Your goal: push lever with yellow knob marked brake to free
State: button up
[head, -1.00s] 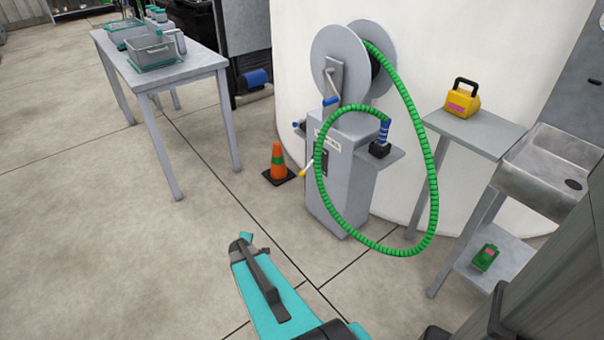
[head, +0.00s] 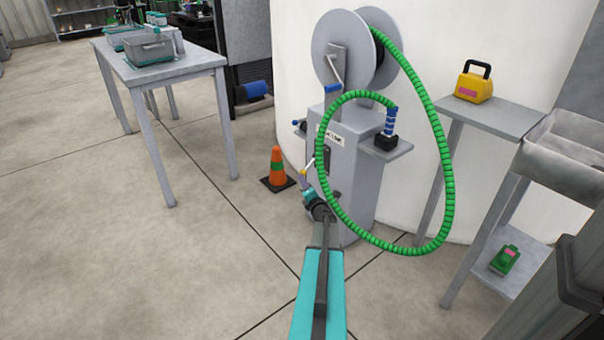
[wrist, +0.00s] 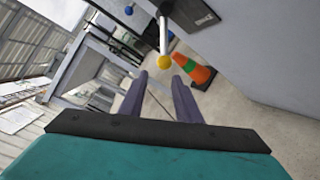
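The lever (wrist: 163,36) is a pale rod with a yellow knob (wrist: 164,62) on its end, on a dark plate (wrist: 188,12) lettered BRAKE. The plate is on the grey hose-reel cabinet (head: 352,185). In the head view the knob (head: 302,172) is small, low on the cabinet's left side. My gripper (wrist: 160,77) is open, its two purple fingers apart with nothing between them. The knob shows just beyond the fingertips, near the middle of the gap; I cannot tell whether they touch. In the head view my gripper (head: 307,186) is right by the knob, its fingers partly hidden.
An orange cone (head: 277,168) stands on the floor left of the cabinet. A green hose (head: 446,190) loops down in front of the cabinet, right of my arm. A blue-handled crank (head: 332,88) is above.

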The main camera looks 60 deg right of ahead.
aim_at(309, 166)
jog(key=s+d+n, duration=0.1)
jog(key=s+d+r+n+t+b, duration=0.1)
jog(key=s, duration=0.1)
jog(key=shift+d+r, duration=0.1)
jog(key=shift+d, duration=0.3)
jog(key=shift+w, duration=0.15)
jog(key=b+x, duration=0.3)
jog(key=x, duration=1)
jog(key=shift+w+d, duration=0.15)
jog(key=shift+w, duration=0.1)
